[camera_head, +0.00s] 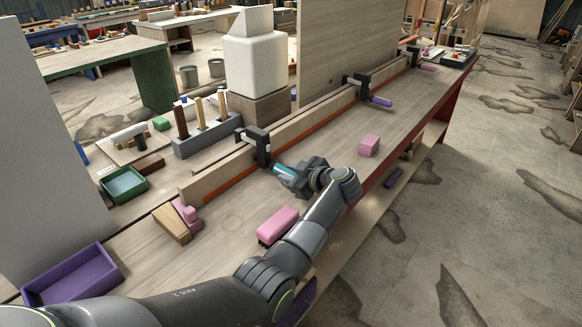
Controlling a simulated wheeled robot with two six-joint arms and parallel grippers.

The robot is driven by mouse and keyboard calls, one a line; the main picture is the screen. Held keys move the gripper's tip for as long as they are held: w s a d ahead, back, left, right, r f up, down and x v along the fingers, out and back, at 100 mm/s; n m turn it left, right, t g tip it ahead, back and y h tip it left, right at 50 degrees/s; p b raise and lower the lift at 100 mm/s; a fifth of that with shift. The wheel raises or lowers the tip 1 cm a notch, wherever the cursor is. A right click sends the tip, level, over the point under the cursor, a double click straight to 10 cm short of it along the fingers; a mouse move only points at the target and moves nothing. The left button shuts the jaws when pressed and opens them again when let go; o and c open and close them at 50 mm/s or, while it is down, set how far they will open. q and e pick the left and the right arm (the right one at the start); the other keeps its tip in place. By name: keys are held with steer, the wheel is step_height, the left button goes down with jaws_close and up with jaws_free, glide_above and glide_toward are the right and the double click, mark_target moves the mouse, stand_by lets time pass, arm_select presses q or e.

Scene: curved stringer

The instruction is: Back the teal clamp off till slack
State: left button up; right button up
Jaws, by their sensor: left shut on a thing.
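The teal clamp has a dark body (262,150) seated over the long wooden strip (320,117) near the middle of the bench. Its teal handle (284,171) points down and right toward the bench front. My left gripper (297,174) is shut on the teal handle, and its fingers hide part of it. My left arm reaches in from the lower left across the front of the bench. How tightly the clamp's jaws press on the strip is too small to tell. My right gripper is not in view.
A purple tray (75,277) and a green tray (124,184) stand at left. Bare bench lies between the pink blocks.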

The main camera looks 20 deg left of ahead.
arm_select(q)
steer(key=shift+s+n+t+p, duration=0.1)
steer(key=shift+n+t+p, duration=0.25)
steer(key=shift+n+t, duration=0.15)
stand_by(0.3)
steer(key=o, duration=1)
